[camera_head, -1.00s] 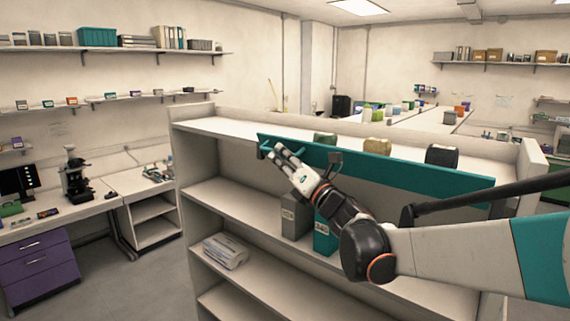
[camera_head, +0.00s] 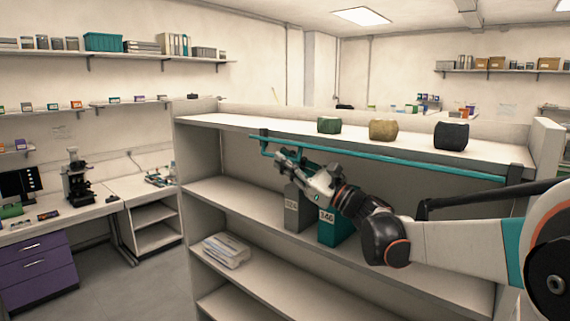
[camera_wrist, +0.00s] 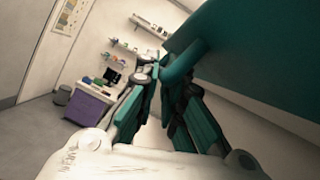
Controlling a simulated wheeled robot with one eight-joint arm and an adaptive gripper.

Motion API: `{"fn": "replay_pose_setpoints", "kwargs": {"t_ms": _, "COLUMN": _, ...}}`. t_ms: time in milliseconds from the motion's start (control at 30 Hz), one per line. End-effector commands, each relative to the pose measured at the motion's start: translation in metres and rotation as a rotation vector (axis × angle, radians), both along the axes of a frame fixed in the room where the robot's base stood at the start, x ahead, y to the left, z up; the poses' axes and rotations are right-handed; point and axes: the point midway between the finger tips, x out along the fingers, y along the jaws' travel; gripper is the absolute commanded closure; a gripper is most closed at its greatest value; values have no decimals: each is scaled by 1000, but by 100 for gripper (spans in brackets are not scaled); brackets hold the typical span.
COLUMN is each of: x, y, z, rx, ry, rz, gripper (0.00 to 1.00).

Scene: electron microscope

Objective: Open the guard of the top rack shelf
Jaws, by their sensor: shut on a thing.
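The teal guard (camera_head: 400,162) of the top rack shelf (camera_head: 225,122) shows almost edge-on in the head view, as a thin strip along the shelf's front. Dark brackets sit at both its ends. In the wrist view the guard (camera_wrist: 265,60) is a broad teal panel at upper right. Its teal handle (camera_wrist: 184,62) curves down from it to my fingers. My gripper (camera_head: 283,157) is at the guard's left end, shut on the handle; it also shows in the wrist view (camera_wrist: 152,88). The exact finger contact is partly hidden.
A green (camera_head: 329,125), a tan (camera_head: 383,130) and a black container (camera_head: 451,136) stand on the top shelf. A grey binder (camera_head: 292,208) and a teal binder (camera_head: 333,230) stand on the shelf below, behind my arm. Open floor lies left of the rack.

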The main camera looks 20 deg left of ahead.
Motion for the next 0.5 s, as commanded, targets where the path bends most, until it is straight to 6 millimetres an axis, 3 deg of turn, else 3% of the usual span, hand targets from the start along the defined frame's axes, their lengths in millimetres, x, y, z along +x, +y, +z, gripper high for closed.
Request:
{"fn": "replay_pose_setpoints", "kwargs": {"t_ms": 200, "x": 6, "y": -3, "z": -9, "rx": -55, "ry": -132, "rz": -1, "gripper": 100}}
{"fn": "replay_pose_setpoints", "kwargs": {"t_ms": 500, "x": 10, "y": -4, "z": -13, "rx": -54, "ry": -129, "rz": -1, "gripper": 100}}
